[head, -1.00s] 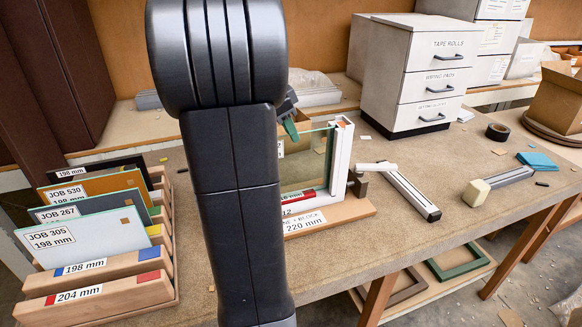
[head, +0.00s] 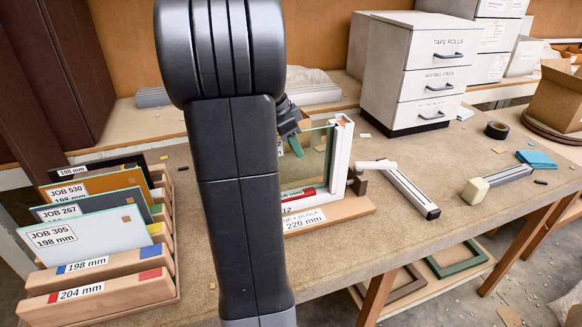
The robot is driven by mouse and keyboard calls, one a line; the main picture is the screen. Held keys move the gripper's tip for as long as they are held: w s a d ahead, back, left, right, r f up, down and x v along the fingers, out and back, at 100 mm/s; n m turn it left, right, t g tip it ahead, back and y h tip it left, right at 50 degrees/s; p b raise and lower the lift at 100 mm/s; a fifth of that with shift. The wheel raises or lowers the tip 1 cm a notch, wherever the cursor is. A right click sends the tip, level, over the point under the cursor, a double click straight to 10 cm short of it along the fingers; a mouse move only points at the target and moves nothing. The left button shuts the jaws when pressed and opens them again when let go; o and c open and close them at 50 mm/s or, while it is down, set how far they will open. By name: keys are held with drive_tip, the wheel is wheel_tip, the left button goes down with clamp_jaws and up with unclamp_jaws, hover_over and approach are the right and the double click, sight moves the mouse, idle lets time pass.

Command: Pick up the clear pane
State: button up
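A see-through pane with thin green edges (head: 318,155) stands upright at the white frame (head: 342,150) in the middle of the bench. My dark arm hides much of the gripper and the left part of the frame. I cannot tell whether the fingers are apart or touch the pane. A pale pane labelled JOB 305, 198 mm (head: 85,230) leans in the wooden rack (head: 112,292) at left, before grey, amber and black panes.
A white drawer unit (head: 430,85) stands at the back right. A grey bar (head: 405,190), a mallet-like tool (head: 490,185), a tape roll (head: 497,130) and a blue cloth (head: 537,159) lie to the right. The front middle of the bench (head: 400,245) is clear.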

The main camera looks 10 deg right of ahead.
drive_tip(key=shift+f, duration=0.1)
idle(0.3)
clamp_jaws()
idle(1.3)
